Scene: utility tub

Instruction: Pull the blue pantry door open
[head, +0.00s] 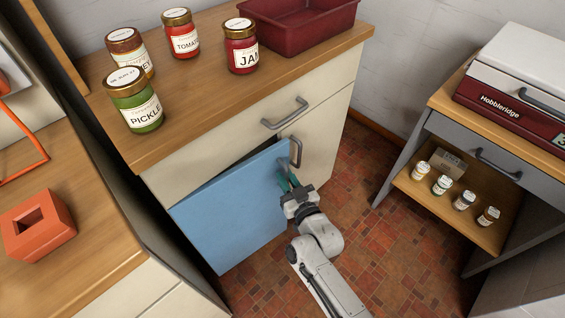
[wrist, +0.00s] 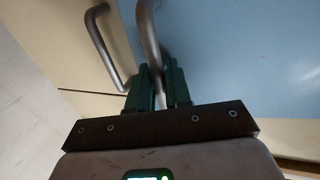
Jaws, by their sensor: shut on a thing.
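The blue pantry door (head: 233,217) is on the cream cabinet below the wooden counter. It stands slightly ajar, with a dark gap along its top edge. Its grey bar handle (head: 297,152) is at the door's right side. My gripper (head: 289,181) is at that handle, with its green fingers shut on it. In the wrist view the blue door (wrist: 245,60) fills the right, and the handle (wrist: 149,38) runs down between the fingers of my gripper (wrist: 158,87). The contact point is partly hidden by the fingers.
A drawer handle (head: 284,113) sits just above the door. Jars, including a pickle jar (head: 133,101), and a red tub (head: 297,20) stand on the counter (head: 200,118). A grey shelf unit (head: 400,165) is at the right. Tiled floor (head: 375,235) is clear between.

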